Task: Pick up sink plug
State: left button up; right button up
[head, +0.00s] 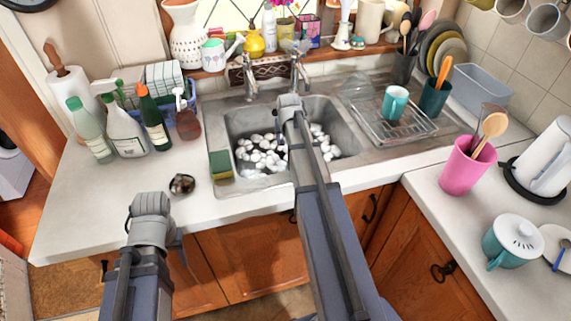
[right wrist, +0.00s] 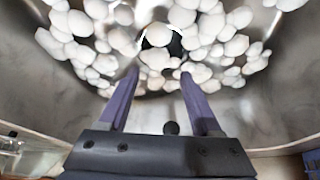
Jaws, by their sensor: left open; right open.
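I cannot pick out the sink plug for certain. In the right wrist view a dark round patch (right wrist: 176,46) shows among white foam-like lumps (right wrist: 100,35), partly covered by them; I cannot tell if it is the plug or the drain. My right gripper (right wrist: 158,75) is open, its two purple fingers reaching down into the sink towards the lumps, with nothing clearly held. In the head view the right arm hides part of the metal sink (head: 345,130). My left gripper (head: 150,215) is in front of the counter edge, left of the sink, its fingertips hardly visible.
A small dark shiny lump (head: 182,184) lies on the counter near a green and yellow sponge (head: 221,165). Bottles (head: 125,130) stand left of the sink. Taps (head: 297,65) rise behind it. A dish rack (head: 395,125) with a teal mug and a pink cup (head: 460,170) are right.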

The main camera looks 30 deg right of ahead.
aim_at(285, 152)
pick_arm(q)
jog(key=shift+f+b, duration=0.45)
jog(key=shift+f, duration=0.4)
pick_arm(e)
jog(key=shift+f, duration=0.85)
jog(key=shift+b+x, duration=0.85)
jog(key=shift+x, duration=0.1)
pick_arm(q)
notch_tip(285, 152, down, 2)
jog(key=shift+f+b, duration=0.2)
jog(key=shift+b, duration=0.1)
pick_arm(e)
jog(key=shift+w+d+f, duration=0.1)
jog(key=shift+w+f, duration=0.05)
jog(key=shift+f, duration=0.15)
pick_arm(q)
jog(key=shift+f, duration=0.1)
pick_arm(e)
jog(key=shift+f, duration=0.1)
jog(key=b+x, duration=0.5)
jog(key=shift+w, duration=0.3)
pick_arm(q)
notch_tip(285, 152, down, 4)
jog(key=shift+f, duration=0.25)
